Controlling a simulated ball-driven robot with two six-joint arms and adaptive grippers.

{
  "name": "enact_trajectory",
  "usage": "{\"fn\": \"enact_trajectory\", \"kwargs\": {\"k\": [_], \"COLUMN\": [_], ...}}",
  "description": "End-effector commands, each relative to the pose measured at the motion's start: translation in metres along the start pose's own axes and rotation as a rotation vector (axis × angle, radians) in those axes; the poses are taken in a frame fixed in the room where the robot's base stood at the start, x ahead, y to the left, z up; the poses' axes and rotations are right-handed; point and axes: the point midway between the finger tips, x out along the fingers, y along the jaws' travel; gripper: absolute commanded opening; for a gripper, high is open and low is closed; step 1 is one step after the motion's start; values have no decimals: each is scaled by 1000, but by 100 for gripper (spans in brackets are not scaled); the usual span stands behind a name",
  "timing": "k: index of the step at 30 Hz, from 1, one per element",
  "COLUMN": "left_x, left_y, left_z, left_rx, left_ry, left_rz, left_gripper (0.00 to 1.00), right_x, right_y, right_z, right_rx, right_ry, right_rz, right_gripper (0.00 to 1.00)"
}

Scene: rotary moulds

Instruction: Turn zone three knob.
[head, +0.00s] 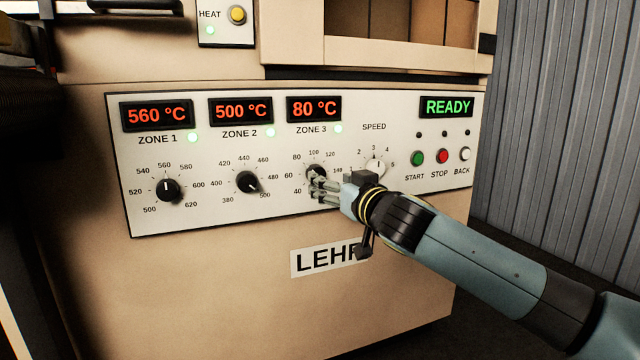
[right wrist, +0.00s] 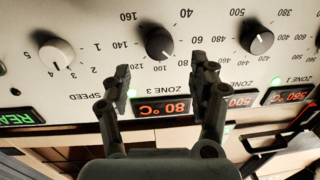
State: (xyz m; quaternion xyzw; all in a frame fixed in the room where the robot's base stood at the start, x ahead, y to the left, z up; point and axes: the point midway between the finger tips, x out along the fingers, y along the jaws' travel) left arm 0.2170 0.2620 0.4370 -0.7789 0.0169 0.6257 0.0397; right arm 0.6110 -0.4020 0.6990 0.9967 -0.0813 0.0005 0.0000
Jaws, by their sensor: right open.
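The zone three knob (head: 316,172) is a dark round knob on the pale panel, under the red display (head: 314,108) reading 80 °C. In the right wrist view, upside down, the knob (right wrist: 158,44) shows just beyond the fingertips, between them in the picture. Its pale mark seems to point toward the 80 to 100 part of the scale. My right gripper (head: 318,186) is open and empty at the knob, partly covering it in the head view. The right wrist view shows its spread fingers (right wrist: 160,68). I cannot tell whether they touch the knob. My left gripper is out of view.
The zone two knob (head: 248,182) and zone one knob (head: 167,189) sit to the left. The white speed knob (head: 375,166) is close on the right, beside my gripper.

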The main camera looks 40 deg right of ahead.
Motion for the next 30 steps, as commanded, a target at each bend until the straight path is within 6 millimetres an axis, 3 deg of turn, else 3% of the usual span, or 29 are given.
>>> {"fn": "enact_trajectory", "kwargs": {"k": [3, 9, 20, 30], "left_x": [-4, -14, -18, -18], "left_y": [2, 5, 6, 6], "left_z": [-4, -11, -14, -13], "left_rx": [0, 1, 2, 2], "left_ry": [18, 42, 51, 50], "left_rz": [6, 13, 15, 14], "left_gripper": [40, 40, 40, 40], "right_x": [24, 49, 56, 55], "right_y": [0, 0, 0, 0], "right_z": [3, 3, 1, 1], "right_rx": [2, 1, 0, 0], "right_ry": [-1, -2, -2, -2], "right_rz": [2, 1, 0, 0], "right_gripper": [61, 61, 61, 17]}}
